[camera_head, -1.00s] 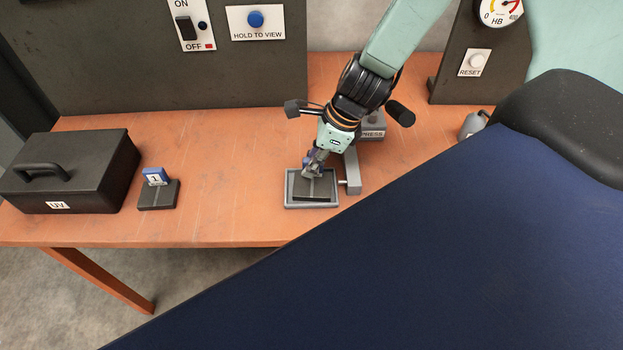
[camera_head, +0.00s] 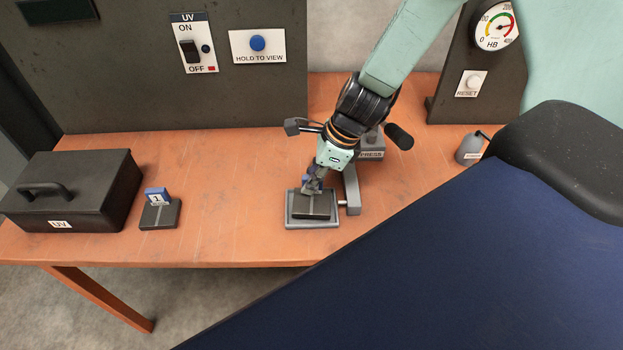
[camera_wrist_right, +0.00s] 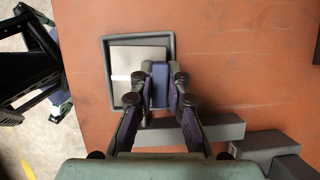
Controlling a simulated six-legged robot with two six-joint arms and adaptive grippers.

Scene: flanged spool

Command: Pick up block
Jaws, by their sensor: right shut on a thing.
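A dark block (camera_head: 312,207) with a blue tab on top is within the rim of a grey tray (camera_head: 291,223) on the table. My right gripper (camera_head: 312,187) reaches down to it from above and is shut on the blue tab. In the right wrist view the fingers (camera_wrist_right: 160,75) close on both sides of the blue tab (camera_wrist_right: 160,90), and the block's face (camera_wrist_right: 135,58) looks pale inside the tray. I cannot tell whether the block touches the tray floor. A second dark block (camera_head: 160,214) with a blue tab marked 1 stands left on the table. My left gripper is not in view.
A black UV box (camera_head: 75,190) stands at the left. A grey press (camera_head: 370,150) is just behind the tray. A control panel (camera_head: 130,75), a gauge stand (camera_head: 445,90) and a small grey container (camera_head: 469,150) stand behind. The tabletop between the numbered block and the tray is clear.

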